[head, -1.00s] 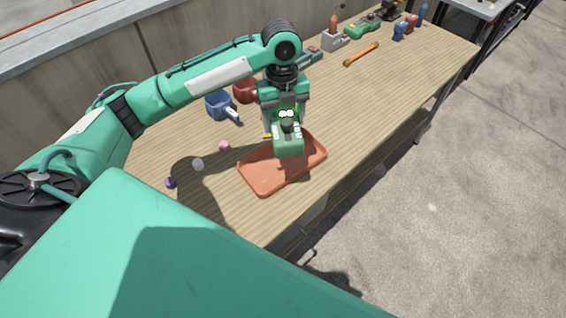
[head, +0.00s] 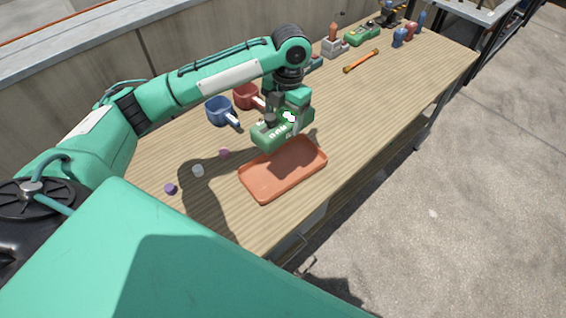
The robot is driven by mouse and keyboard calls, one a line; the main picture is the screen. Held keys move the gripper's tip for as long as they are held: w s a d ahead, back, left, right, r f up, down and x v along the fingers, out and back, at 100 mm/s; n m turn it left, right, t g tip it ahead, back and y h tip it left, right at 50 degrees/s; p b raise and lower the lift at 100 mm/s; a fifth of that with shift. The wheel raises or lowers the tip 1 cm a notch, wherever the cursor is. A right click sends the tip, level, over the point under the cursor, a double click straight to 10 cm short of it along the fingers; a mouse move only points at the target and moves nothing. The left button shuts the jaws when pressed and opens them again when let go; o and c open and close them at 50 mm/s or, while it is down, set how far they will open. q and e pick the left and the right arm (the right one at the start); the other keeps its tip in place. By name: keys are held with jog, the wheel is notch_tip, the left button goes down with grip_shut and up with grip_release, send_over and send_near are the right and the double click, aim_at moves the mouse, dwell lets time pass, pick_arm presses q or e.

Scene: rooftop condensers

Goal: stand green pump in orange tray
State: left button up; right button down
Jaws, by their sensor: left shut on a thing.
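The green pump (head: 270,136) is held in the air by my left gripper (head: 289,117), which is shut on it. The pump is turned on a slant, its body pointing down and left in the head view, with pale marks on its face. It hangs above the back left edge of the orange tray (head: 283,172), apparently clear of it. The tray is shallow, empty and flat on the wooden table. A shadow falls across its far part. The gripper and wrist hide part of the pump. My right gripper is not in view.
An orange-handled tool (head: 361,60) lies farther back. The table right of the tray is clear.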

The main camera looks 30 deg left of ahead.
pick_arm(q)
jog(key=shift+f+p, duration=0.9)
jog(key=shift+f, duration=7.75)
jog(key=o, duration=1.4)
jog(key=shift+f, duration=0.15)
jog(key=shift+o, duration=0.2)
